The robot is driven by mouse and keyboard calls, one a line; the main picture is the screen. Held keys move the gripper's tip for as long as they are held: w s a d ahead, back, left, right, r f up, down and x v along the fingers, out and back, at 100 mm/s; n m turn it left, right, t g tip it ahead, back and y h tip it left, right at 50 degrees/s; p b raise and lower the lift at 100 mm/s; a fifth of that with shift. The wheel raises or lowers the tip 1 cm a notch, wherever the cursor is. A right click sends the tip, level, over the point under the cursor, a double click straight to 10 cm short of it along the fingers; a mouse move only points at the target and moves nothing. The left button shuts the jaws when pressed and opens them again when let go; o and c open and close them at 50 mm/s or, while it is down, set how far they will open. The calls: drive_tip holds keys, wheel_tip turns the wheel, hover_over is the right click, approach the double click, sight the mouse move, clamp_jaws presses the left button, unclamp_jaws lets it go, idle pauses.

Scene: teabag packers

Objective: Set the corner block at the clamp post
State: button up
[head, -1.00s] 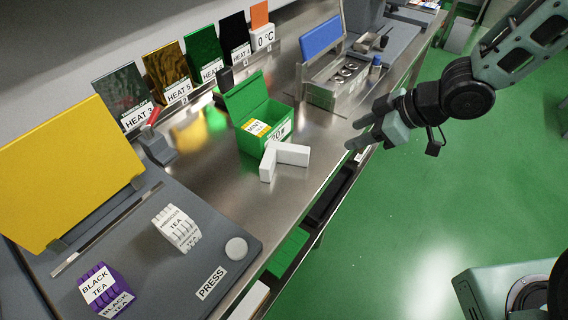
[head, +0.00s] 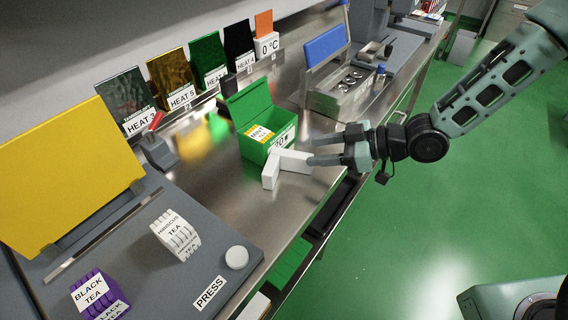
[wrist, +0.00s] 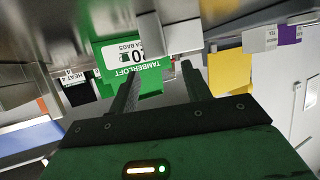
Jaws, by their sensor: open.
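The white L-shaped corner block (head: 271,172) lies on the steel bench against the front of the green tea box. My gripper (head: 314,150) is open and empty, just right of the block's right end, its fingers pointing left towards it. In the wrist view the white block (wrist: 182,38) shows beyond my open fingers (wrist: 160,72), beside the green box. I cannot tell whether a finger touches the block. The clamp post (head: 158,151), grey with a red handle, stands further left, behind the press plate.
The open green tea box (head: 255,150) stands right behind the block. A steel tray unit (head: 345,92) stands to the right. The grey press plate (head: 140,270) holds a hibiscus tea pack (head: 176,235) and a black tea pack (head: 98,294).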

sight(292, 153)
drive_tip(key=p+x, duration=0.1)
drive_tip(key=x, duration=0.5)
drive_tip(key=shift+a, duration=0.25)
clamp_jaws()
